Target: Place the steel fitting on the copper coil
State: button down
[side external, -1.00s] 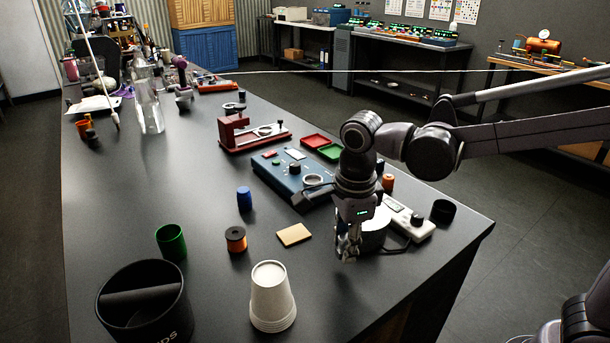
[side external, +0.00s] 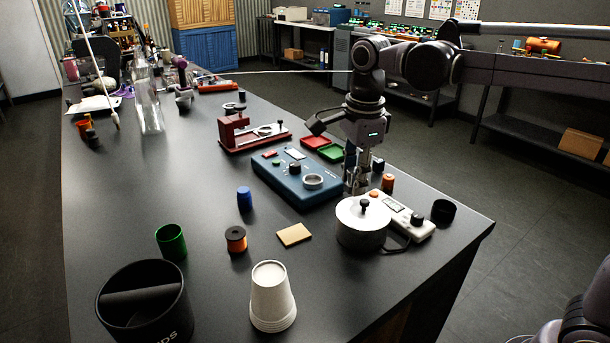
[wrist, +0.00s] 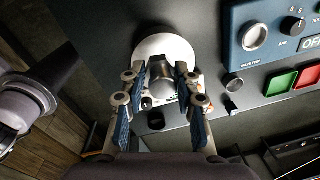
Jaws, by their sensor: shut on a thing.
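My gripper (side external: 357,187) points down just behind the white lidded pot in the side view. In the wrist view my gripper (wrist: 160,90) has its blue-padded fingers closed around a shiny silver piece (wrist: 160,86), which looks like the steel fitting. The fingers partly hide it, and it is hard to make out in the side view. A black-ended spool with a copper-orange winding (side external: 236,239), which may be the copper coil, stands on the bench at front left, well apart from my gripper. A small orange cylinder (side external: 388,183) stands right of my gripper.
The white pot (side external: 362,224) and a pale control box (side external: 405,216) are close to my gripper. A blue test unit (side external: 290,176) is to its left, with red (side external: 313,142) and green (side external: 331,153) trays behind. Paper cups (side external: 271,297) and a black bin (side external: 146,305) stand in front.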

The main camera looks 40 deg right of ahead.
jog(key=w+a+r+n, duration=0.2)
jog(key=w+a, duration=0.6)
jog(key=w, duration=0.3)
send_over(235, 233)
notch_tip(235, 233, down, 8)
jog(key=shift+s+r, duration=0.1)
jog(key=shift+r, duration=0.1)
jog(key=shift+f, duration=1.95)
jog(key=shift+f, duration=0.15)
jog(key=c, duration=1)
grip_release()
